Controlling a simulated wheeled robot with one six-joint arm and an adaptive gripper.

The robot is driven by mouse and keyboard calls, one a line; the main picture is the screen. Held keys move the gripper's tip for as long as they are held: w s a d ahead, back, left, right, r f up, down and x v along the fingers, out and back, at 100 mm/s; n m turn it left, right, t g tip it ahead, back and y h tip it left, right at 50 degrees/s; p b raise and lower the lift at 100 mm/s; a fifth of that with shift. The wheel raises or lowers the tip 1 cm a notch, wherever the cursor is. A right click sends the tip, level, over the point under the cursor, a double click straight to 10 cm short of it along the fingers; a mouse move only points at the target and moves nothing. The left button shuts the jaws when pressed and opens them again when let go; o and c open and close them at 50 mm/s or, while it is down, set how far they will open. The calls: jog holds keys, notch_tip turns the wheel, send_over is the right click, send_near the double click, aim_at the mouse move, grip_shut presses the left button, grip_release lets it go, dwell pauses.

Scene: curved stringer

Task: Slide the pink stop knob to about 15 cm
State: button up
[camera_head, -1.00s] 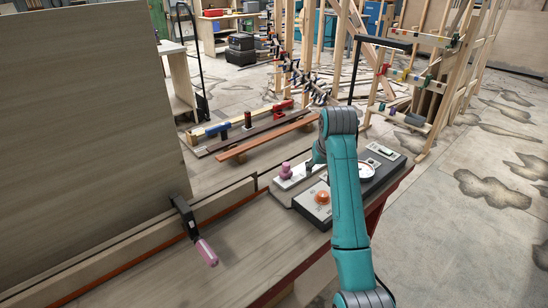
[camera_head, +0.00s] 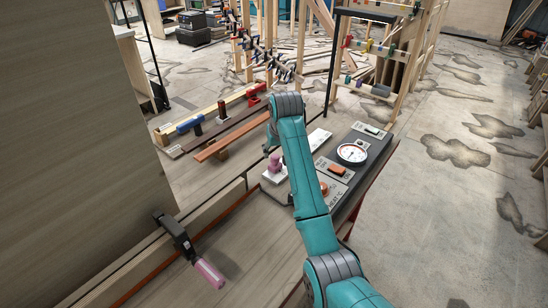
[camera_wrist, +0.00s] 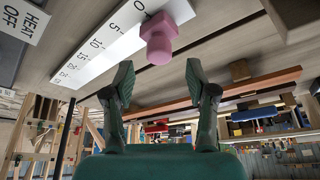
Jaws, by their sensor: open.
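The pink stop knob (camera_wrist: 160,42) sits at the 0 end of a white scale strip (camera_wrist: 108,42) in the wrist view. The strip's marks run 0, 5, 10, 15, 20, 25 away from the knob. My gripper (camera_wrist: 159,76) is open, with one finger on each side of the picture's middle. The knob shows just beyond the fingertips, in line with the gap, and nothing is held. In the head view the knob (camera_head: 273,164) stands beside my arm, which hides the middle of the strip (camera_head: 318,138). My fingers are hidden there.
A control panel with a round gauge (camera_head: 352,153) and an orange switch (camera_head: 338,170) lies right of my arm. A pink-handled clamp (camera_head: 208,272) stands at the front left by a tall board (camera_head: 70,130). Wooden strips and a blue clamp (camera_head: 190,124) lie behind.

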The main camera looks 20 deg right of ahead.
aim_at(275, 157)
jog(key=shift+x, duration=2.6)
grip_shut()
